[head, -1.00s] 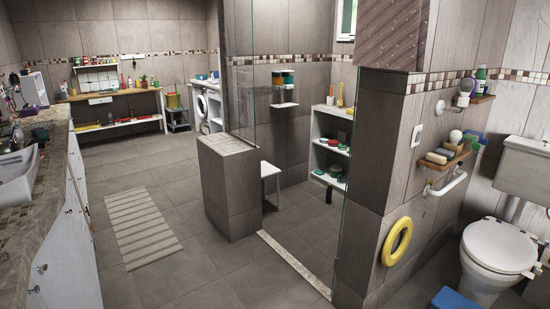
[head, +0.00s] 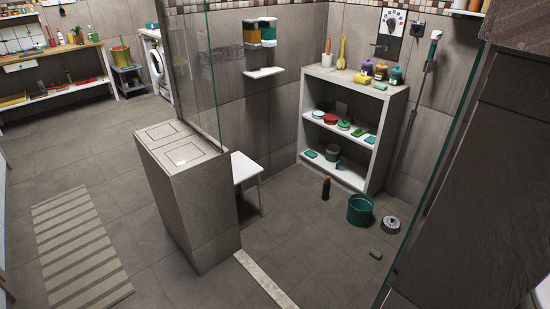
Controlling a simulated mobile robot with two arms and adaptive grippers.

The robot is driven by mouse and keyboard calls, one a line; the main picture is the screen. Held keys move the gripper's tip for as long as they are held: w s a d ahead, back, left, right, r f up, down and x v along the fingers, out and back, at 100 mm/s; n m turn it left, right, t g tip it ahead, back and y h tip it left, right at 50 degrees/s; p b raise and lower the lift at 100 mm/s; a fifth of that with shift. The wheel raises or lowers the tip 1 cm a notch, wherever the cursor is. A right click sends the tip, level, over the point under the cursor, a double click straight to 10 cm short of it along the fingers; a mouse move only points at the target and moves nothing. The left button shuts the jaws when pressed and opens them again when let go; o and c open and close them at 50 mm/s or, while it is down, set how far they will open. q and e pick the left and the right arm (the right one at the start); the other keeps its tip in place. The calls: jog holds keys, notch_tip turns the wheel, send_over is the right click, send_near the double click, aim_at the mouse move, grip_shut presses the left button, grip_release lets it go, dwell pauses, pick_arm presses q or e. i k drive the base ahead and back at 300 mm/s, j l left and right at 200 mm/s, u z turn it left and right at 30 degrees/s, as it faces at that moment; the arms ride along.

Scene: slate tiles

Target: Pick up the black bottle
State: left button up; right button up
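A black bottle (head: 326,188) with an orange-brown top stands upright on the tiled floor of the shower area. It is in front of the white shelf unit (head: 352,125) and to the left of a green bucket (head: 360,209). Neither of my grippers shows in the head view, so their state is hidden.
A low tiled wall (head: 190,195) and a glass panel (head: 200,75) stand between the open floor and the shower area. A white stool (head: 246,168) is behind the low wall. A pale threshold strip (head: 265,279) crosses the floor. A striped mat (head: 75,250) lies at left.

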aim_at(328, 184)
jog(key=i+j+z, duration=0.1)
jog(key=i+z, duration=0.15)
jog(key=i, duration=0.2)
jog(key=i+j+z, duration=0.2)
jog(key=i, duration=0.2)
jog(key=i+j+z, duration=0.25)
jog(key=i, duration=0.15)
jog(key=i+j+z, duration=0.15)
jog(key=i+j, duration=0.4)
jog(key=i+z, duration=0.1)
jog(key=i, duration=0.25)
jog(key=i+j, duration=0.15)
jog(key=i, duration=0.15)
jog(key=z, duration=0.05)
